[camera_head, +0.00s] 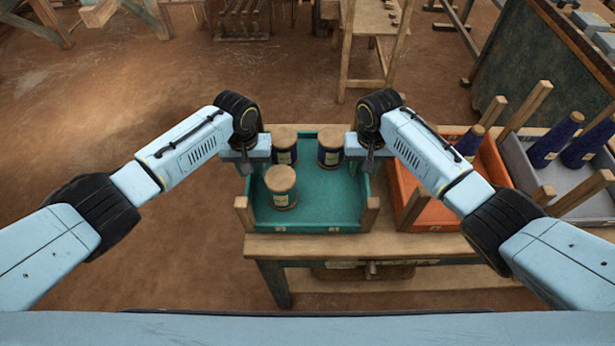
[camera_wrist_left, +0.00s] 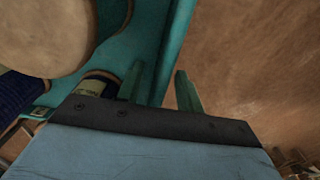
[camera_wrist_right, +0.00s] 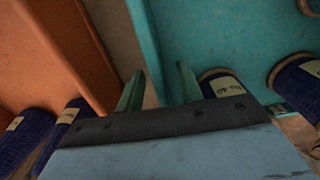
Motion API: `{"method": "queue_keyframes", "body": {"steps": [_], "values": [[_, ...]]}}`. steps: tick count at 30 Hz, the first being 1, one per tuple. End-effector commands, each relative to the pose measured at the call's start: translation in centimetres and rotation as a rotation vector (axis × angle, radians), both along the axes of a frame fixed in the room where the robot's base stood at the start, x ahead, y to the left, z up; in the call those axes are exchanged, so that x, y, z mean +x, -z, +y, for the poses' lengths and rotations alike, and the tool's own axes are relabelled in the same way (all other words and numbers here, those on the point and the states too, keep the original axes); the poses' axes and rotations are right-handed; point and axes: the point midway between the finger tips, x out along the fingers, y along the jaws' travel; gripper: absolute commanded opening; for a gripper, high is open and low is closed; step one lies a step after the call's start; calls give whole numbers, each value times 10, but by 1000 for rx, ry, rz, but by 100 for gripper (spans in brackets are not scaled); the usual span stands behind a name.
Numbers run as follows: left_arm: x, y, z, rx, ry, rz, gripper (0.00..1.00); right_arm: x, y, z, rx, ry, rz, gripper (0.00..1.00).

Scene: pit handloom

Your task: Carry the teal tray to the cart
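The teal tray (camera_head: 315,217) sits on a wooden bench (camera_head: 400,246), holding three upright wooden-topped spools: one front left (camera_head: 281,181), one back left (camera_head: 284,140), one back right (camera_head: 330,150). My left gripper (camera_head: 247,165) is at the tray's left wall; in the left wrist view its fingers (camera_wrist_left: 160,82) stand apart on either side of the teal wall (camera_wrist_left: 176,40). My right gripper (camera_head: 368,162) is at the right wall; in the right wrist view its fingers (camera_wrist_right: 158,85) also straddle the wall (camera_wrist_right: 148,45) with gaps. I cannot make out a cart.
An orange tray (camera_head: 432,215) stands close on the right, with a grey tray (camera_head: 520,165) of dark blue cones (camera_head: 556,140) beyond it. Wooden posts rise around these trays. A dark board (camera_head: 545,60) stands behind. Open earth floor (camera_head: 120,110) lies to the left.

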Motion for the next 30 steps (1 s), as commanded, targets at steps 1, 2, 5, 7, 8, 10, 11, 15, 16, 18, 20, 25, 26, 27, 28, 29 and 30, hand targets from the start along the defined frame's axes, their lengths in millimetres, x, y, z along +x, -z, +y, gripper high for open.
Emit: {"method": "queue_keyframes", "body": {"steps": [1,2,5,7,8,10,11,15,16,18,20,25,26,27,28,29,30], "values": [[0,1,0,0,0,0,36,0,1,0,-1,0,1,36],[0,2,0,0,0,0,36,0,2,0,-1,0,1,36],[0,2,0,0,0,0,36,0,2,0,0,0,1,36],[0,2,0,0,0,0,36,0,2,0,0,0,1,36],[0,2,0,0,0,0,36,0,2,0,0,0,1,36],[0,2,0,0,0,0,32,0,2,0,0,0,1,32],[0,2,0,0,0,0,28,0,2,0,0,0,1,28],[0,2,0,0,0,0,10,0,2,0,0,0,1,10],[0,2,0,0,0,0,6,0,2,0,0,0,1,6],[0,2,0,0,0,0,0,0,2,0,0,0,0,0],[0,2,0,0,0,0,0,0,2,0,0,0,0,0],[0,2,0,0,0,0,0,0,1,0,0,0,0,0],[0,2,0,0,0,0,0,0,1,0,0,0,0,0],[0,2,0,0,0,0,0,0,1,0,0,0,0,0],[0,2,0,0,0,0,0,0,1,0,0,0,0,0],[0,2,0,0,0,0,0,0,1,0,0,0,0,0],[1,1,0,-1,0,-2,0,1,0,0,1,0,-2,0]]}}
